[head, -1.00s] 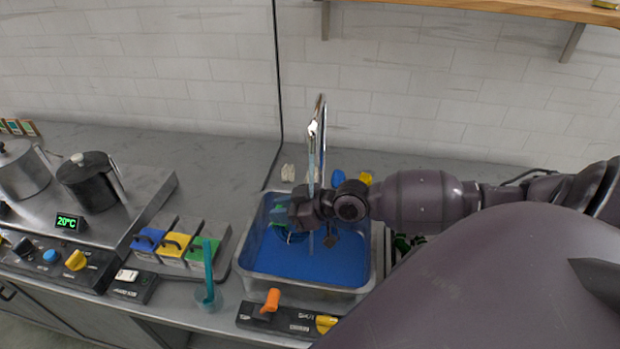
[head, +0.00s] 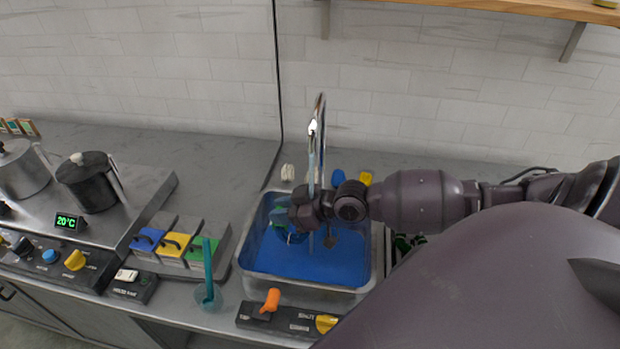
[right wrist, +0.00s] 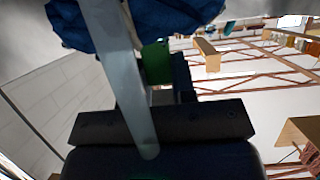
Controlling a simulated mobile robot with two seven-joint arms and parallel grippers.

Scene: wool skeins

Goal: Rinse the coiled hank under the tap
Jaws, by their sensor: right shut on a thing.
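A chrome tap (head: 320,112) stands over a metal sink (head: 246,262) with blue liquid or a blue bottom in it. A pale stream of water (head: 311,165) runs down from the tap beside my right gripper. My right gripper (head: 296,214) is shut on the coiled hank (head: 280,220), a blue and teal bundle, and holds it over the left part of the sink. In the right wrist view the dark blue hank (right wrist: 172,14) is at the top, and the stream (right wrist: 120,65) crosses in front. Much of the hank is hidden by the gripper. My left gripper is out of view.
An orange lever (head: 271,300) and a yellow knob (head: 326,323) are on the sink's front panel. A cup with a teal tool (head: 208,280) stands left of the sink, near blue, yellow and green lidded boxes (head: 172,244). Two pots (head: 88,182) stand further left.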

